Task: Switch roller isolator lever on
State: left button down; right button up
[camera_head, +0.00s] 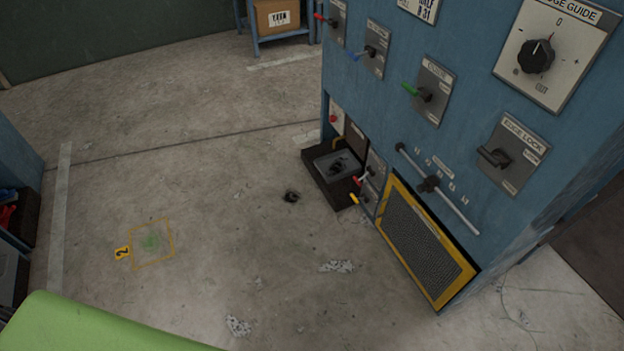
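A blue machine cabinet (470,70) stands at the right and carries several levers on grey plates. A red-handled lever (326,19), a blue-handled lever (362,54) and a green-handled lever (415,91) run along its upper face. Lower down, near the floor, are a small red-and-white-handled lever (361,179) and a yellow-handled lever (356,198). Most small labels are too blurred to read, so I cannot tell which lever is the roller isolator. Neither of my grippers is in view.
A dial (536,56) and the EDGE LOCK lever (494,157) sit at the right. A yellow-framed mesh panel (464,267) and a dark tray (321,176) are low on the cabinet. A bright green surface (90,328) fills the bottom left. Open concrete floor (220,200) lies between.

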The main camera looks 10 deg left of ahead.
aim_at(364, 176)
jog(key=i+j+z, duration=0.1)
jog(key=i+j, duration=0.15)
jog(key=j, duration=0.15)
jog(key=i+j, duration=0.2)
jog(key=j, duration=0.2)
jog(key=i+j+z, duration=0.15)
jog(key=j, duration=0.25)
jog(key=i+j+z, duration=0.1)
jog(key=i+j, duration=0.4)
jog(key=j, duration=0.35)
jog(key=i+j+z, duration=0.15)
jog(key=j, duration=0.3)
jog(key=i+j, duration=0.2)
jog(key=j, duration=0.25)
jog(key=i+j+z, duration=0.15)
jog(key=j, duration=0.3)
